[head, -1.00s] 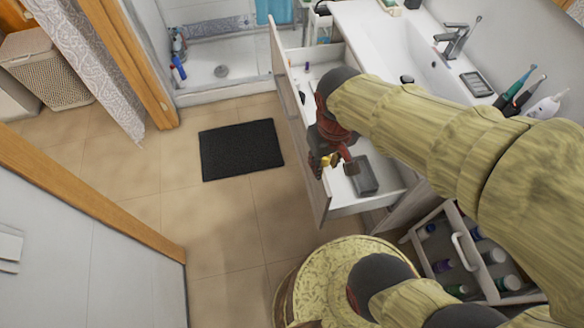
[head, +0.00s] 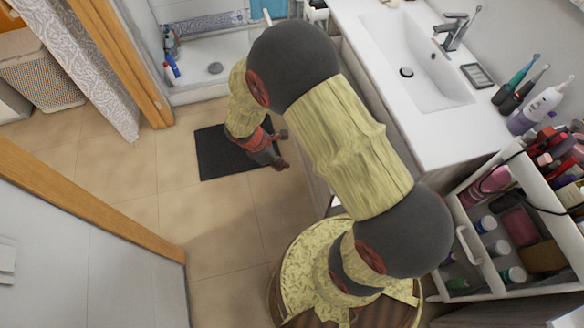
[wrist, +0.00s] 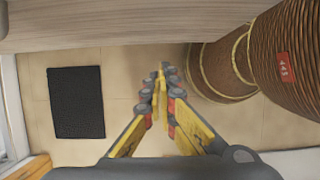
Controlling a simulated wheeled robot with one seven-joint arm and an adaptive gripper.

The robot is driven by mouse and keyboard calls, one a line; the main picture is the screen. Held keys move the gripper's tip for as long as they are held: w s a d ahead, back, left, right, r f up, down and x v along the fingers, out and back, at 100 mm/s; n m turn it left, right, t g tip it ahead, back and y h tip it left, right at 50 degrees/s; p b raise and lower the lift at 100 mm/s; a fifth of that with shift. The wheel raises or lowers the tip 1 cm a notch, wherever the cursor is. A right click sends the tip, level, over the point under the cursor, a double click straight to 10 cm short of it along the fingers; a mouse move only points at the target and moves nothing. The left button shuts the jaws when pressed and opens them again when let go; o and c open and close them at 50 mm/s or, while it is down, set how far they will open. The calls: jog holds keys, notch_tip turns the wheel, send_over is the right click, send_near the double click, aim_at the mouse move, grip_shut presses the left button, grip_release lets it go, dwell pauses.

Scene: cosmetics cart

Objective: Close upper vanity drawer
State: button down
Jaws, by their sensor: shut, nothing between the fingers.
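The upper vanity drawer is mostly hidden behind my arm in the head view. In the wrist view a pale wood-grain panel (wrist: 150,30), which looks like the drawer front, spans the top. My gripper (head: 283,149) is on the floor side of the drawer, over the black mat's right edge in the head view. In the wrist view my gripper (wrist: 161,72) is shut and empty, its tips below the panel; contact cannot be told.
A black mat (head: 215,160) lies on the tiled floor. A cosmetics cart (head: 480,277) with bottles stands at the lower right, close to the vanity. The shower tray (head: 200,78) is at the back. Open floor lies left of my arm.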

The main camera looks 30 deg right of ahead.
jog(key=s+d+f+b, duration=0.2)
jog(key=d+f+b, duration=0.2)
jog(key=d+f, duration=0.3)
jog(key=shift+x, duration=0.95)
jog(key=shift+a, duration=0.1)
jog(key=s+d, duration=0.4)
jog(key=d, duration=0.9)
jog(key=s+d+p, duration=0.1)
jog(key=s+d, duration=0.2)
jog(key=d, duration=1)
jog(key=shift+s+d+p, duration=0.3)
jog(key=shift+s+d, duration=0.1)
